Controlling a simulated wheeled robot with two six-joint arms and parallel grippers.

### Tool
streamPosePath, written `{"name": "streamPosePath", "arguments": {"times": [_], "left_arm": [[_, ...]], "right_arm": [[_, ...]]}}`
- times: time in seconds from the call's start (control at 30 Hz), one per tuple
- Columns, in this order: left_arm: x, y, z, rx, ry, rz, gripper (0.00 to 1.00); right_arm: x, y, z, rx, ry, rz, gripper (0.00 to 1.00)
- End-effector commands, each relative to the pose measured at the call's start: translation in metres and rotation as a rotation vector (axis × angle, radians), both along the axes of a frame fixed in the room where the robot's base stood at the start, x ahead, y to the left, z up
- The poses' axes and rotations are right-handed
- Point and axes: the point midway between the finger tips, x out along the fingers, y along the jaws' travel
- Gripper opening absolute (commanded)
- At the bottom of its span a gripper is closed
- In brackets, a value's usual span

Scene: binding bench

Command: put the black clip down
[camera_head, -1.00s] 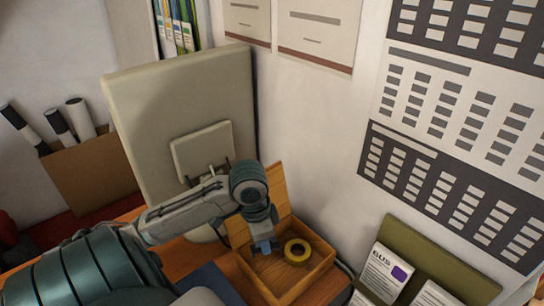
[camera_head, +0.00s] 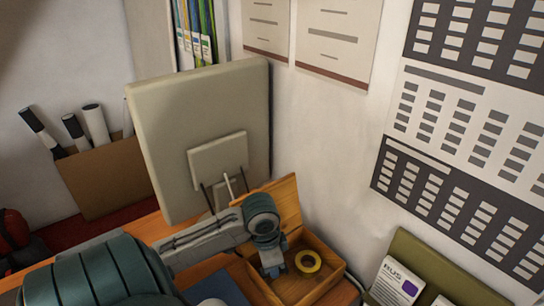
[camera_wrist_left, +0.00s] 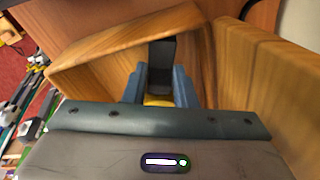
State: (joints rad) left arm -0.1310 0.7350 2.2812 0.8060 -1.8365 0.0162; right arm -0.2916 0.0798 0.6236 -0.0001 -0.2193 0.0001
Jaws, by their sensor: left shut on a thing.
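My left gripper (camera_head: 274,271) is low inside an open wooden box (camera_head: 328,284) on the bench. In the left wrist view, its blue fingers (camera_wrist_left: 160,85) are shut on the black clip (camera_wrist_left: 162,56), a dark upright piece between the wooden walls. The clip is not clear in the head view, and I cannot tell whether it touches the box floor. A yellow tape roll (camera_head: 308,261) lies in the box just right of the gripper. A bit of yellow shows between the fingers in the left wrist view. My right gripper is not in view.
The box's wooden lid (camera_head: 278,205) stands open at the back. A monitor (camera_head: 200,120) seen from behind stands behind my arm. A cardboard holder with rolls (camera_head: 100,180) is at the left. A green board with cards (camera_head: 425,262) stands right of the box, by the wall.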

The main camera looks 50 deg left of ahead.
Motion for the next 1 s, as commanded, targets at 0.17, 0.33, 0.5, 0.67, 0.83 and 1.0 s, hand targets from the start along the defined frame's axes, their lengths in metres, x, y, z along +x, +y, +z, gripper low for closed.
{"name": "streamPosePath", "arguments": {"times": [0.17,0.33,0.5,0.67,0.83,1.0], "left_arm": [[0.0,0.0,-0.003,0.001,0.0,0.0,0.02],[0.0,0.0,-0.003,0.001,0.0,0.0,0.46],[0.0,0.0,-0.003,0.001,0.0,0.0,0.46],[0.001,0.0,0.004,0.001,-0.002,-0.001,0.46],[-0.001,0.002,0.024,0.005,-0.004,-0.003,0.46],[-0.004,0.004,0.054,0.008,-0.005,-0.004,0.46]], "right_arm": [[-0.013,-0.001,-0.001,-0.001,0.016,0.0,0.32],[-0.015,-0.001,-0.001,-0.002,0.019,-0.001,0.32],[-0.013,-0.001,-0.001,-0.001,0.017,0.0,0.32],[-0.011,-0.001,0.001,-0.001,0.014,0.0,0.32],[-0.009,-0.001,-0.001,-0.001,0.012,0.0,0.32],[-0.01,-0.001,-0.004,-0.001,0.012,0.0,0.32]]}}
